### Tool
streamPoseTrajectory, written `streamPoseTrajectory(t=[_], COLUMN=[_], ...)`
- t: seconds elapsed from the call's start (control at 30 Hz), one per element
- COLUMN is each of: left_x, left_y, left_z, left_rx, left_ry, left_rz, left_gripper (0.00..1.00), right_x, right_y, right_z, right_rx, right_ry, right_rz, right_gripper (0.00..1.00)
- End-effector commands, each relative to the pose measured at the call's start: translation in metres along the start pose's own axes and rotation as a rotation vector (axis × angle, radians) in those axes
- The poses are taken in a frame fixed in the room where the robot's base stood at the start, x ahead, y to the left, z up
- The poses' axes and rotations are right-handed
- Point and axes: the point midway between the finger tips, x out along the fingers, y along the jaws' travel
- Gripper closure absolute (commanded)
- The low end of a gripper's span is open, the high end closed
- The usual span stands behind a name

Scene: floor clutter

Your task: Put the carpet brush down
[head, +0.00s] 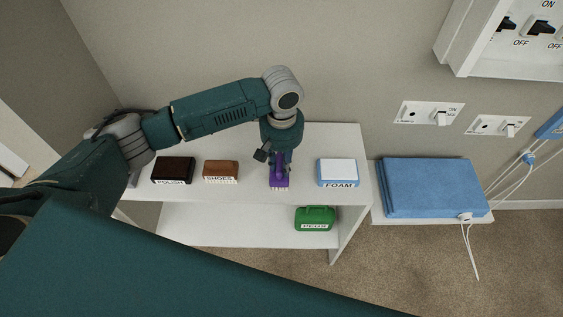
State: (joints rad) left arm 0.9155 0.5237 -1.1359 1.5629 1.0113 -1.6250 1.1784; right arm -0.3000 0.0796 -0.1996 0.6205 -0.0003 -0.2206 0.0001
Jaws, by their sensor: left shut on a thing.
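A purple brush (279,173), which I take for the carpet brush, is in my left gripper (279,160) above the top of the white shelf unit (345,140). The gripper points down and is shut on the brush's upper part. The bristle end faces down at the front part of the top board. I cannot tell whether the bristles touch the board. The brush is between a brown brush labelled SHOES (221,171) on the left and a white and blue block labelled FOAM (338,172) on the right. My right gripper does not show.
A dark block labelled POLISH (173,170) stands at the left of the top board. A green case (315,218) sits on the lower shelf. A folded blue cloth (432,187) lies to the right, near cables and wall switches.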

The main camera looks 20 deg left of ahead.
Motion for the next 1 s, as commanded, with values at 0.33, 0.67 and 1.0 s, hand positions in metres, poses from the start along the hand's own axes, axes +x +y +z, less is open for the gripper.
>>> streamPoseTrajectory(t=[0.33, 0.67, 1.0], left_x=[0.002, 0.002, -0.047], left_y=[0.0, 0.0, 0.001], left_z=[0.0, 0.0, -0.001], left_rx=[0.0, 0.0, 0.001], left_ry=[-0.001, -0.001, 0.003], left_rz=[0.0, -0.001, 0.003], left_gripper=[0.69, 0.6, 0.6], right_x=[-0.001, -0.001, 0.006], right_y=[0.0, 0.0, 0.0], right_z=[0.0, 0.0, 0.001], right_rx=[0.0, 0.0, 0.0], right_ry=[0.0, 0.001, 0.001], right_rz=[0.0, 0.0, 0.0], right_gripper=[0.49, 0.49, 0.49])
